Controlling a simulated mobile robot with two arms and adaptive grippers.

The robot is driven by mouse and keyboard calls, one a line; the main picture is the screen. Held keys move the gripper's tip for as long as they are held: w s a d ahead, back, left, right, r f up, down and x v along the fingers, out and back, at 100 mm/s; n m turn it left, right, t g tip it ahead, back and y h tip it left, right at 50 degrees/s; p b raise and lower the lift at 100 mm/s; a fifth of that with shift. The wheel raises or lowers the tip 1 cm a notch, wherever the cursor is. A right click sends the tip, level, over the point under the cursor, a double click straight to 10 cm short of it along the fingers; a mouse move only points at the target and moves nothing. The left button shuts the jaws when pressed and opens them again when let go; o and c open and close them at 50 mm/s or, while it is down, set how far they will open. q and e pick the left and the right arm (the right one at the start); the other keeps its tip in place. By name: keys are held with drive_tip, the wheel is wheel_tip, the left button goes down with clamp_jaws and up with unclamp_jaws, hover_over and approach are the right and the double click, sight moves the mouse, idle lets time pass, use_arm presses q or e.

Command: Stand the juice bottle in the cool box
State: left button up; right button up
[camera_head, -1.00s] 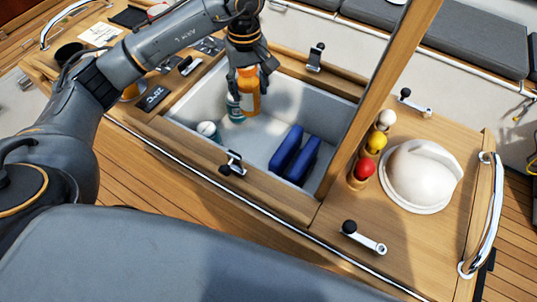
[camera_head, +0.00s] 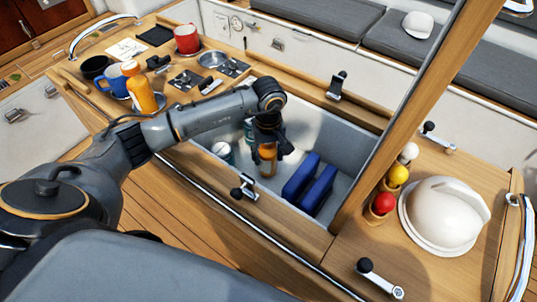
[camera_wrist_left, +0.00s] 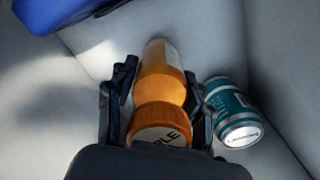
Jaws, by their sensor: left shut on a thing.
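The juice bottle (camera_head: 267,153) is orange with an orange cap, lettered on top in the left wrist view (camera_wrist_left: 160,125). It is upright or nearly so inside the cool box (camera_head: 348,150), a white-lined well in the wooden counter. My left gripper (camera_head: 268,143) is shut on it from above, with fingers on both sides near the cap in the wrist view. The gripper hides the bottle's upper part in the head view. I cannot tell whether its base touches the floor of the box. My right gripper is not in view.
In the box, a teal can (camera_wrist_left: 235,115) stands close beside the bottle, another (camera_head: 222,152) is near the front wall, and blue packs (camera_head: 310,182) are to the right. Another orange bottle (camera_head: 140,88) stands on the counter near mugs.

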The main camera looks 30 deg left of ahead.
use_arm(q)
drive_tip(key=shift+f, duration=0.4)
drive_tip(key=shift+f, duration=0.1)
drive_tip(key=shift+f, duration=0.15)
drive_tip(key=o, duration=1.2)
drive_tip(key=shift+o, duration=0.8)
